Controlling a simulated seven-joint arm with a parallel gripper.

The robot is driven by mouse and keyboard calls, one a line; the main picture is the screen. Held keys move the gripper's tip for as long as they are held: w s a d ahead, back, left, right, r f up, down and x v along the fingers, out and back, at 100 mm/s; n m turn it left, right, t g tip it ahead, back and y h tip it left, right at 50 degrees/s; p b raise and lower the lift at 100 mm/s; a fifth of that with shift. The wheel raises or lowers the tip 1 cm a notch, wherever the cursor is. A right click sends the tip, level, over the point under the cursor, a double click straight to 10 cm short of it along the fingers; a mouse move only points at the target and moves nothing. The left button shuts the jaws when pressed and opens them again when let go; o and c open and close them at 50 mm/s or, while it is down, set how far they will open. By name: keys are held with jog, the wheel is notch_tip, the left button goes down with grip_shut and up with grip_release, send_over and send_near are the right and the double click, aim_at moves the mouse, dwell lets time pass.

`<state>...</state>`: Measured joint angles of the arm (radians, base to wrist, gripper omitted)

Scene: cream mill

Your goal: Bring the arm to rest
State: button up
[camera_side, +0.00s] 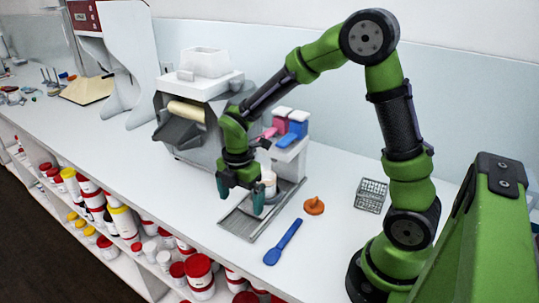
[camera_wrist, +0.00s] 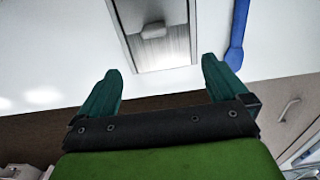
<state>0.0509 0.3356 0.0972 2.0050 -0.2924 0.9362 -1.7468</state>
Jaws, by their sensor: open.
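My gripper (camera_side: 241,198) hangs at the end of the green and black arm, above the grey metal tray near the bench's front edge. Its two teal fingers are spread apart with nothing between them; the wrist view also shows the open gripper (camera_wrist: 158,92). A whitish cylinder (camera_side: 269,184) stands behind the gripper, partly hidden by it in the side view. The arm is bent over the bench from the right.
The metal tray (camera_side: 236,224) lies under the gripper. A blue spoon (camera_side: 284,243), an orange piece (camera_side: 314,206) and a wire basket (camera_side: 371,194) lie to its right. A mill (camera_side: 190,110) stands behind. Shelves of tubs (camera_side: 200,272) are below the bench.

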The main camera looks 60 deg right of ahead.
jog(key=shift+m, duration=0.7)
jog(key=m, duration=0.1)
jog(key=s+m, duration=0.1)
jog(key=m, duration=0.2)
jog(key=shift+s+a+r+m, duration=0.2)
jog(key=shift+s+r+m, duration=0.1)
jog(key=shift+s+r, duration=0.1)
jog(key=s+a+r+m+t+y, duration=0.1)
jog(key=s+r+m+t, duration=0.2)
jog(key=s+r+m, duration=0.3)
jog(key=s+r+m+t+y, duration=0.1)
jog(key=s+r+m+t, duration=0.3)
jog(key=r+m, duration=0.6)
jog(key=shift+s+a+r, duration=0.15)
jog(key=shift+s+a, duration=0.2)
jog(key=shift+s, duration=0.5)
jog(key=shift+c, duration=0.5)
